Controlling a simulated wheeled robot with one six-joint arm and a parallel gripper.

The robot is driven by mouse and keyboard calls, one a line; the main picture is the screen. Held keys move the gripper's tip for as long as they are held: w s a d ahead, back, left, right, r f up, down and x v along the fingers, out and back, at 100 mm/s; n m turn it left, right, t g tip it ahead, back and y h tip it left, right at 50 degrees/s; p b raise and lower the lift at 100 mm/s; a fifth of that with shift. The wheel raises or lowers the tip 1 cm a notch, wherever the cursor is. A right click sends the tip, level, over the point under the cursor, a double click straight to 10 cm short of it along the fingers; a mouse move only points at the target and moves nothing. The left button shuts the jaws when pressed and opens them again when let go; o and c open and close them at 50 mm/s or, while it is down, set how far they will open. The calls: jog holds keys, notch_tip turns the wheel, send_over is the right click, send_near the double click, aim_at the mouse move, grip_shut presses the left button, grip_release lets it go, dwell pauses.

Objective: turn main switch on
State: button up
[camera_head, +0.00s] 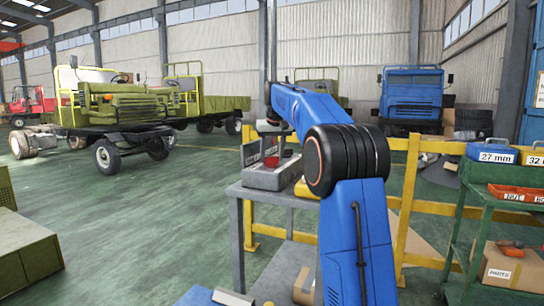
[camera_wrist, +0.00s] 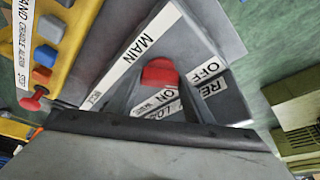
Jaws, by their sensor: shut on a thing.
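The main switch is a red knob (camera_wrist: 160,73) on a grey box with white labels reading MAIN (camera_wrist: 140,48), ON and OFF (camera_wrist: 210,68). In the wrist view the knob sits between the two fingers of my gripper (camera_wrist: 161,82), which is shut on it. The OFF and ON labels lie to the right of and below the knob. I cannot tell which label the switch points to. In the head view the grey switch box (camera_head: 268,178) stands on a grey table (camera_head: 262,194), with my gripper above it, partly hidden by my arm.
A yellow button panel (camera_wrist: 60,65) with blue, red and grey buttons lies left of the box in the wrist view. A yellow rail (camera_head: 405,200) runs behind the table. A green cart (camera_head: 480,215) with bins stands at the right.

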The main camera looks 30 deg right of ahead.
jog(key=m, duration=0.1)
jog(key=m+h, duration=0.1)
jog(key=m, duration=0.1)
jog(key=shift+w+a+m+g, duration=0.1)
jog(key=shift+a+m+g, duration=0.05)
jog(key=shift+m+g, duration=0.15)
jog(key=m, duration=0.2)
jog(key=m+g+h, duration=0.1)
jog(key=m, duration=0.1)
jog(key=shift+w+m+h, duration=0.15)
jog(key=shift+m+h, duration=0.15)
jog(key=m+g, duration=0.1)
jog(key=m, duration=0.3)
jog(key=shift+w+a+g+h, duration=0.1)
jog(key=shift+g+h, duration=0.3)
jog(key=shift+w+m+g, duration=0.1)
jog(key=shift+m+g, duration=0.5)
jog(key=shift+m, duration=1.5)
jog(key=o, duration=1)
jog(key=shift+o, duration=0.2)
